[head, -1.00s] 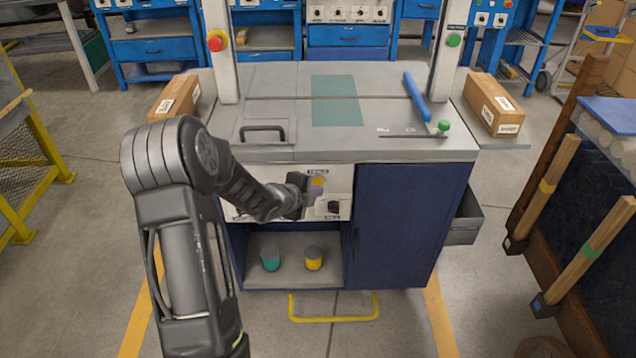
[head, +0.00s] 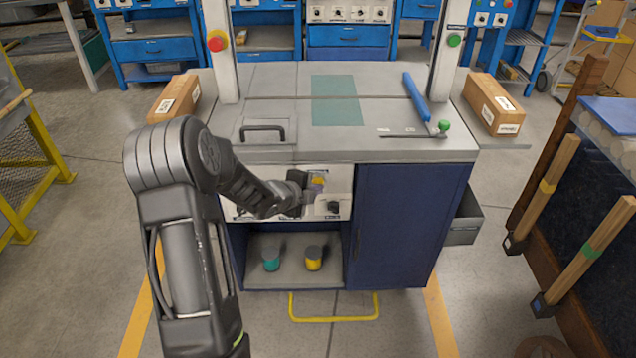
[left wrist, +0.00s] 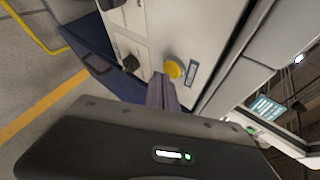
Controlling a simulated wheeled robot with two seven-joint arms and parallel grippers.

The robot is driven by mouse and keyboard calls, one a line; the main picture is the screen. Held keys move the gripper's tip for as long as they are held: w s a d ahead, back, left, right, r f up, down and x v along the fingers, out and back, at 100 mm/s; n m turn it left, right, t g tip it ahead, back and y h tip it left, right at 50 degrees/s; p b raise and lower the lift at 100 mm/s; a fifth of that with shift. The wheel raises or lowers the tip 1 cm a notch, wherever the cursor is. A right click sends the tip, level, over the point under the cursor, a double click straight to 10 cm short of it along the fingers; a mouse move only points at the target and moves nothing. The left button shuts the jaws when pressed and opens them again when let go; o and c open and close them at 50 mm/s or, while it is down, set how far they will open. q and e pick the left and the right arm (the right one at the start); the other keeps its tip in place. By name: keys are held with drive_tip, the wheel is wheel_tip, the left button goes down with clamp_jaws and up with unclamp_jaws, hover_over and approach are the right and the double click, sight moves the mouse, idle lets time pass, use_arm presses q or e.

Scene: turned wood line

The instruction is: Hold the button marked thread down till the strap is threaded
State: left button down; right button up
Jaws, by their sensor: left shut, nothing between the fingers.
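A round yellow button (head: 318,181) sits on the white front panel (head: 338,180) of the machine, under a small label too small to read. It shows larger in the left wrist view (left wrist: 173,70), beside a dark label plate. My left gripper (head: 314,190) is at the panel, its fingers shut and empty. In the left wrist view the fingertips (left wrist: 160,78) lie right beside the button and overlap its edge. I cannot tell whether they touch it or whether it is pressed in. I cannot make out a strap. My right gripper is not in view.
A dark knob (head: 333,207) is on the same panel, right of the gripper. A red button (head: 217,40) and a green one (head: 454,40) are on the uprights. Cardboard boxes (head: 176,98) flank the worktop. A yellow bar (head: 334,318) is low in front.

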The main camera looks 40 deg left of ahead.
use_arm(q)
drive_tip(key=shift+w+a, duration=0.25)
drive_tip(key=shift+w, duration=0.05)
idle(1.4)
drive_tip(key=shift+s, duration=0.1)
drive_tip(key=shift+s+d+b, duration=0.5)
drive_tip(key=shift+b, duration=0.05)
drive_tip(key=s+d+b, duration=0.1)
drive_tip(key=s, duration=0.1)
drive_tip(key=s+d+b, duration=0.1)
drive_tip(key=s+d, duration=0.1)
drive_tip(key=shift+b, duration=0.35)
idle(0.3)
idle(0.4)
